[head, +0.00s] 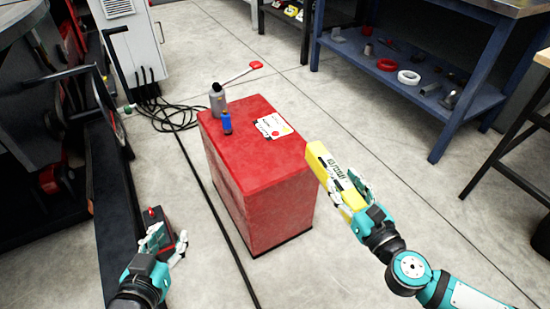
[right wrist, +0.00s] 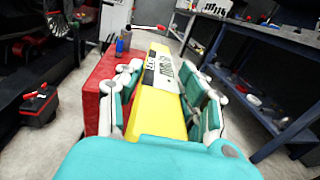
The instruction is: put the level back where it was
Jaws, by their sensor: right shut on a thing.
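The level is a yellow bar (head: 334,178) with a pale printed label. In the head view it is at the right of the red cabinet (head: 250,180), near its front right top corner. My right gripper (head: 352,192) is shut on it. In the right wrist view the level (right wrist: 160,90) runs away from me between the two fingers. Whether it touches the cabinet I cannot tell. My left gripper (head: 168,243) is at the lower left, apart from the cabinet; its fingers look spread with nothing between them.
On the cabinet top are a grey canister (head: 217,100), a blue bottle (head: 226,123) and a white card with stickers (head: 273,126). A red-headed rod (head: 242,73) sticks out behind. A blue workbench (head: 400,75) stands at the back right. Black machinery (head: 55,110) fills the left. A cable crosses the floor.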

